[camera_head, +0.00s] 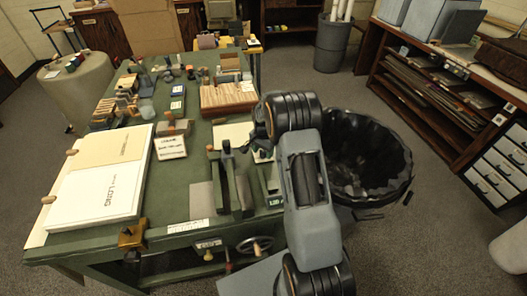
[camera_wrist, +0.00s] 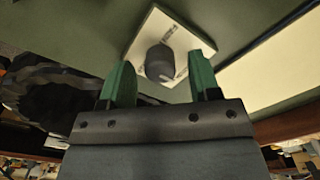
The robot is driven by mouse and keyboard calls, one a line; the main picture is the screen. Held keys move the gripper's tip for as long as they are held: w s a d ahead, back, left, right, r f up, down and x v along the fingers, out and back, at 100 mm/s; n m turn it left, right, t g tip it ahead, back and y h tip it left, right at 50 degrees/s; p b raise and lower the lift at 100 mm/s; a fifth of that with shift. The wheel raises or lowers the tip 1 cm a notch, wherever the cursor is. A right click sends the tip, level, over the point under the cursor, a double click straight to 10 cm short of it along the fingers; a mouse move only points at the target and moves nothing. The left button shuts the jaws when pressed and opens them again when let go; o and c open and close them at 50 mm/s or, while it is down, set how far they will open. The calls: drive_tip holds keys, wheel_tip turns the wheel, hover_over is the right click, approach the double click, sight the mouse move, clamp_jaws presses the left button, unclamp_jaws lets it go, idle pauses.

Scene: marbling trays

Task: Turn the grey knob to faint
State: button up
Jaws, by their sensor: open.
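In the wrist view the grey knob (camera_wrist: 160,64) stands out from a square white plate (camera_wrist: 182,32) fixed to a dark green surface. Small dark markings lie around the knob, too small to read. I cannot tell which mark the knob points to. My gripper (camera_wrist: 159,75) has two green fingers spread apart, one to the left and one to the right of the knob, with nothing held. Whether the fingers reach the knob's depth is unclear. In the head view I cannot make out the knob or my fingers; my arm covers that part of the bench.
The green bench (camera_head: 175,182) carries an open book (camera_head: 100,190), wooden blocks and small tools. A black bin (camera_head: 365,155) stands right of my arm. A brass fitting (camera_head: 132,237) and a handwheel (camera_head: 254,245) are on the bench's front.

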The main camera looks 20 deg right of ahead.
drive_tip(key=shift+f, duration=0.25)
drive_tip(key=shift+c, duration=0.2)
drive_tip(key=c, duration=0.9)
